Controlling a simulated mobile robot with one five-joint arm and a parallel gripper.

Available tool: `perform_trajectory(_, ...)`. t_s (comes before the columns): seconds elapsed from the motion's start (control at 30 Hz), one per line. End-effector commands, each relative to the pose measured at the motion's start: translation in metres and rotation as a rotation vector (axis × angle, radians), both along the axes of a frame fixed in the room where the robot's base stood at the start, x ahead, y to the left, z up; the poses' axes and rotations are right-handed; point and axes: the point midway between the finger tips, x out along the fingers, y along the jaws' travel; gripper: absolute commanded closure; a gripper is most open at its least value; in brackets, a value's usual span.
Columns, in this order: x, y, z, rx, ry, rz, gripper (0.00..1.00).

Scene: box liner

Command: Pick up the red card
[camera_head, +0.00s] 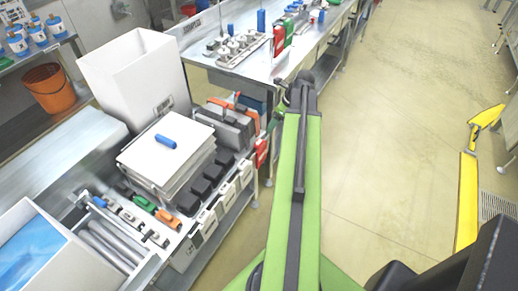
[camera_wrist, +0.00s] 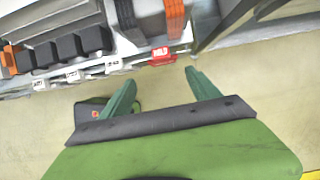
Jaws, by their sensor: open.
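A red card (camera_wrist: 160,54) with white lettering that looks like HOLD hangs at the front edge of the workbench in the wrist view. It also shows in the head view (camera_head: 261,153), at the bench's right end beside my arm. My gripper (camera_wrist: 161,77) has two green fingers spread apart with nothing between them. In the wrist view the card lies just beyond the fingertips, roughly between them and apart from them.
White tags (camera_wrist: 113,66) hang along the same bench edge, left of the card. Black bins (camera_head: 202,187) and a grey case with orange handles (camera_head: 232,122) stand on the bench. Another bench (camera_head: 240,70) stands behind.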

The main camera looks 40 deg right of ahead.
Motion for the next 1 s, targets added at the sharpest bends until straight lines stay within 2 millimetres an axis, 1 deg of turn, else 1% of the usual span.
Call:
perform_trajectory(0.13,-0.002,-0.003,-0.005,0.001,0.0,-0.009,0.29)
perform_trajectory(0.23,-0.001,-0.005,-0.019,0.001,0.0,-0.013,0.29)
perform_trajectory(0.37,0.007,-0.005,-0.046,0.0,0.001,-0.016,0.29)
perform_trajectory(0.6,0.025,-0.002,-0.097,0.001,0.001,-0.018,0.29)
perform_trajectory(0.7,0.032,0.0,-0.113,0.0,0.001,-0.019,0.29)
perform_trajectory(0.77,0.035,0.001,-0.117,0.0,0.001,-0.018,0.29)
perform_trajectory(0.93,0.036,0.001,-0.115,0.0,0.001,-0.019,0.29)
perform_trajectory(1.0,0.038,0.001,-0.122,0.0,0.001,-0.019,0.29)
